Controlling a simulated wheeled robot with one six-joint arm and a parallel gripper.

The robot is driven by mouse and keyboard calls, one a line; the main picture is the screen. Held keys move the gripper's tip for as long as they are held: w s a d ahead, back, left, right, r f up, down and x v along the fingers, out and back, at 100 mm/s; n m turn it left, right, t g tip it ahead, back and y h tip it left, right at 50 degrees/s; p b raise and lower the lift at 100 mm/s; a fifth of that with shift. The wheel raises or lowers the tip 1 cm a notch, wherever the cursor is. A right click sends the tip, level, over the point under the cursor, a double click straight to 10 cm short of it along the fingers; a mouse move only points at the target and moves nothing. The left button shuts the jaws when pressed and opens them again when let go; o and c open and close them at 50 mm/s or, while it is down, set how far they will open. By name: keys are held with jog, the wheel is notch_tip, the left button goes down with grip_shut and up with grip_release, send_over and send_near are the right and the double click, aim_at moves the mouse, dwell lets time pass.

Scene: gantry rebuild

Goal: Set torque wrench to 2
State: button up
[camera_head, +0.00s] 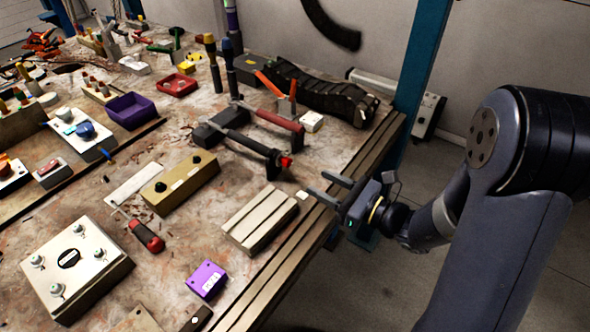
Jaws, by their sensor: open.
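A long dark tool with a red end (247,143), which looks like the torque wrench, lies across dark supports near the right edge of the workbench. Its red end points toward my gripper. Any scale or numbers on it are too small to read. My gripper (320,186) is open and empty at the bench's right edge, to the right of and a little below the red end in the picture. Its two fingers point left toward the bench. It is apart from the tool.
A red-handled tool (276,119) lies just behind the dark tool. A ribbed beige block (258,218), an olive box (180,183) and a purple box (207,279) sit nearer. A blue post (421,75) rises behind the bench corner. Floor right of the bench is open.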

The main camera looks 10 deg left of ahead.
aim_at(290, 164)
jog(key=x, duration=0.5)
jog(key=p+x, duration=0.1)
jog(key=x, duration=0.2)
jog(key=shift+w+a, duration=0.15)
jog(key=shift+w, duration=0.35)
jog(key=c, duration=0.9)
